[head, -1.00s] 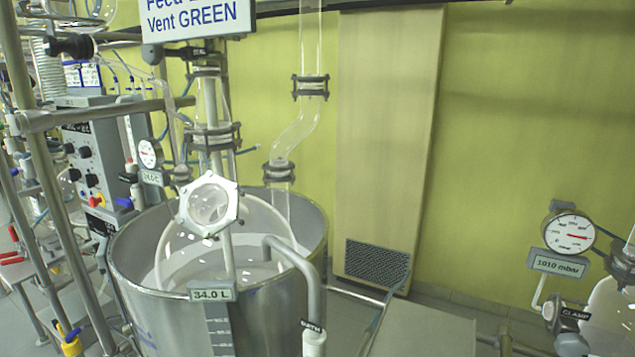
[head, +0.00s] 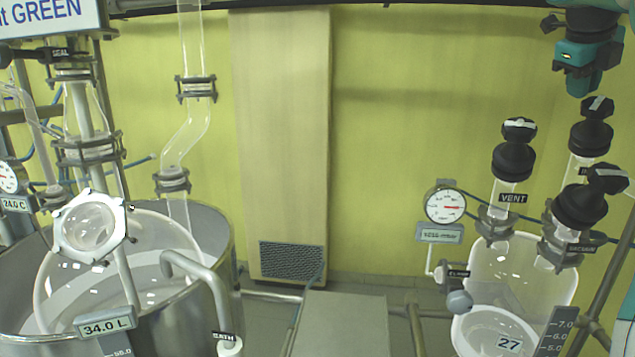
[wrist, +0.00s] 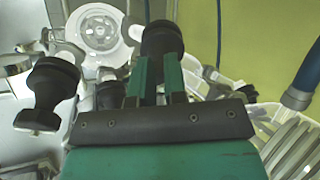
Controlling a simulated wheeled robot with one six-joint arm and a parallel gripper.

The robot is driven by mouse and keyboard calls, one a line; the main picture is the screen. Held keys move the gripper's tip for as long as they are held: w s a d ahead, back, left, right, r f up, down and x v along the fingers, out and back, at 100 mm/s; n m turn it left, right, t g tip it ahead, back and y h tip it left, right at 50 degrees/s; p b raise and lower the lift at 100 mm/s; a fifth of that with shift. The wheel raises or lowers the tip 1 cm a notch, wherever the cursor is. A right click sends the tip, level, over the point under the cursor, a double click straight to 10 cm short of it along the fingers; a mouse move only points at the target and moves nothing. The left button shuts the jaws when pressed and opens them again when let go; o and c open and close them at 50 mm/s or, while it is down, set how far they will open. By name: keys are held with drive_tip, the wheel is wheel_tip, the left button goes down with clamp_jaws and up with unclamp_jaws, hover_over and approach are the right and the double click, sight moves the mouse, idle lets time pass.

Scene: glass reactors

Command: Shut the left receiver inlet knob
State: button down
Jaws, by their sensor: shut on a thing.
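Three black knobs with bar handles stand over a glass receiver (head: 520,262) at the right of the head view. The front left one (head: 513,160) is labelled VENT. A back one (head: 590,135) has a label partly hidden by the front right knob (head: 580,205). My teal gripper (head: 582,90) points down from the top right, close above the back knob. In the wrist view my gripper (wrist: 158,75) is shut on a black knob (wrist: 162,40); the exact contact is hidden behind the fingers. Another black knob (wrist: 50,85) stands to its left.
A pressure gauge (head: 445,205) and a clamp (head: 457,272) are left of the receiver. A steel vessel (head: 215,240) with glass columns fills the left. A frame pole (head: 608,275) stands at the far right. A grey box top (head: 340,325) is between them.

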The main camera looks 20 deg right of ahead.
drive_tip(key=shift+s+d+f, duration=0.2)
drive_tip(key=shift+d+f, duration=0.15)
drive_tip(key=shift+d, duration=0.3)
drive_tip(key=shift+w+d+r, duration=0.15)
drive_tip(key=shift+r, duration=0.15)
drive_tip(key=shift+r+p, duration=0.25)
drive_tip(key=shift+p, duration=0.25)
drive_tip(key=p+v, duration=0.2)
drive_tip(key=v, duration=0.1)
drive_tip(key=p+v, duration=0.1)
drive_tip(key=v, duration=0.1)
drive_tip(key=shift+w+r, duration=0.2)
drive_tip(key=shift+w, duration=0.05)
